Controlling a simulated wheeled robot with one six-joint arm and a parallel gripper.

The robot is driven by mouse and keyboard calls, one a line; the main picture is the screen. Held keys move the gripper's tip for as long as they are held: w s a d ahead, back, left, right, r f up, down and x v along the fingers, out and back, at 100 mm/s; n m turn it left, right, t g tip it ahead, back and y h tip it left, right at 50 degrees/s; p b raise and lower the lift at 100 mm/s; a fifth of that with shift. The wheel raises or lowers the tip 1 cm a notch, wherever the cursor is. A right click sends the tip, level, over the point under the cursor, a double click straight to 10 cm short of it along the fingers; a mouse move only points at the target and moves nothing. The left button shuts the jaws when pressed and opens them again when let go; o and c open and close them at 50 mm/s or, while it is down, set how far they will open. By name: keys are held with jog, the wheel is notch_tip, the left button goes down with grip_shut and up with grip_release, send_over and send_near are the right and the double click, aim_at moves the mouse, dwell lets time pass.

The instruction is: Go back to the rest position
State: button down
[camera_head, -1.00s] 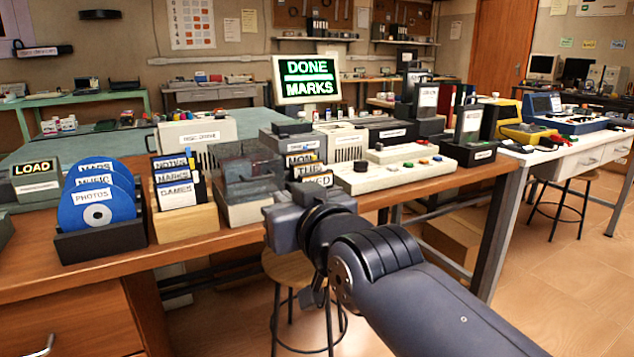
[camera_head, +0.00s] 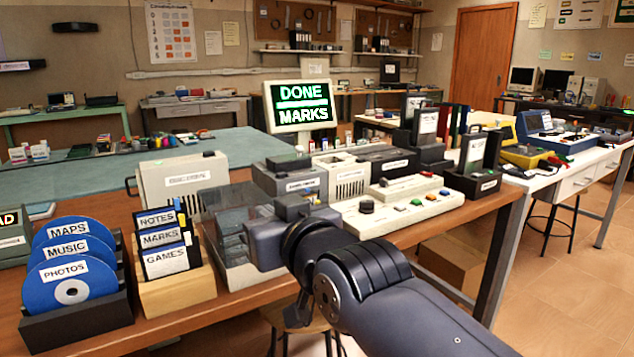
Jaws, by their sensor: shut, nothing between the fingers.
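My arm reaches in from the lower right. A monitor (camera_head: 300,104) behind the bench reads "DONE MARKS" in green.
A rack of blue discs (camera_head: 68,285) and a wooden holder of labelled disks (camera_head: 175,262) stand at the left. A white button panel (camera_head: 400,205) lies right of my gripper. A stool (camera_head: 305,325) stands under the bench. Floor is open at the right.

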notch_tip(320, 180, down, 4)
jog(key=shift+f+b, duration=0.1)
jog(key=shift+b, duration=0.5)
